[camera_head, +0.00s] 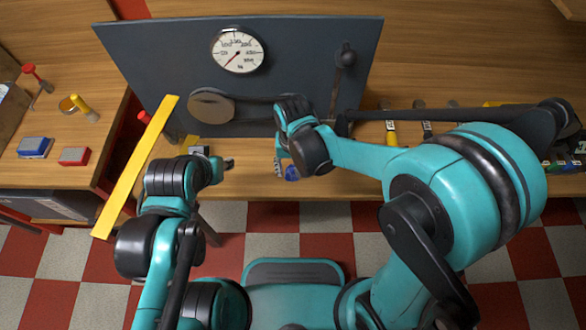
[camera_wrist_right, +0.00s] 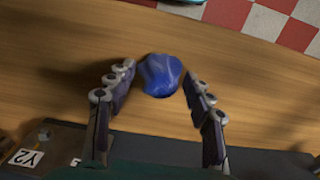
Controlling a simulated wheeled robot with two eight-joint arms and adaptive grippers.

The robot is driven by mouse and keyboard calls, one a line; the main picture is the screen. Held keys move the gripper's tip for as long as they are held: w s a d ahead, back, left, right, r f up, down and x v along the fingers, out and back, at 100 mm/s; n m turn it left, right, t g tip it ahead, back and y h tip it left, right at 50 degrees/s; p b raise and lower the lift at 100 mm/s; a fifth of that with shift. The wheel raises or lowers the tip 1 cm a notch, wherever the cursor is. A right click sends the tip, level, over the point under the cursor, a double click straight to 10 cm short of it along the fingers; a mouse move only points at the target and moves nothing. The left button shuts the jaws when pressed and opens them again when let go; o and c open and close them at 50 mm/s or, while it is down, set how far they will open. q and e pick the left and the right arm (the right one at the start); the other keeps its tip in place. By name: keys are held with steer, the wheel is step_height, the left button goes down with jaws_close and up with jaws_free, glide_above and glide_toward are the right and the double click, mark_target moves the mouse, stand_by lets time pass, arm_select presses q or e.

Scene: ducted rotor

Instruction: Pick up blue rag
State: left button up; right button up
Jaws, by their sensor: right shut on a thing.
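The blue rag (camera_head: 292,173) is a small crumpled bundle near the front edge of the wooden bench, just below my right gripper (camera_head: 283,163) in the head view. In the right wrist view the blue rag (camera_wrist_right: 160,76) sits between the two fingertips of my right gripper (camera_wrist_right: 160,80), which is shut on it. I cannot tell whether the rag touches the bench. My left gripper (camera_head: 228,163) is near the bench's front edge, left of the rag; its fingers are too small and hidden to read.
A dark upright panel with a round dial (camera_head: 238,50) stands behind the grippers. A long yellow bar (camera_head: 135,168) slants at the left. Several tools, including a yellow-handled one (camera_head: 391,134), lie at the right. A blue box (camera_head: 34,147) and red box (camera_head: 74,156) sit on the left bench.

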mark_target(293, 171)
steer(key=r+p, duration=0.1)
steer(key=r, duration=0.1)
steer(key=s+r+p, duration=0.1)
steer(key=r, duration=0.1)
steer(key=shift+s+r, duration=0.15)
steer(key=shift+s, duration=0.05)
steer(key=s+d+r+p, duration=0.1)
steer(key=s+r+p, duration=0.3)
steer(key=s, duration=0.6)
steer(key=shift+s+d+r, duration=0.15)
steer(key=shift+d+r, duration=0.15)
steer(key=shift+r, duration=0.6)
steer(key=shift+o, duration=1.1)
steer(key=shift+c, duration=0.5)
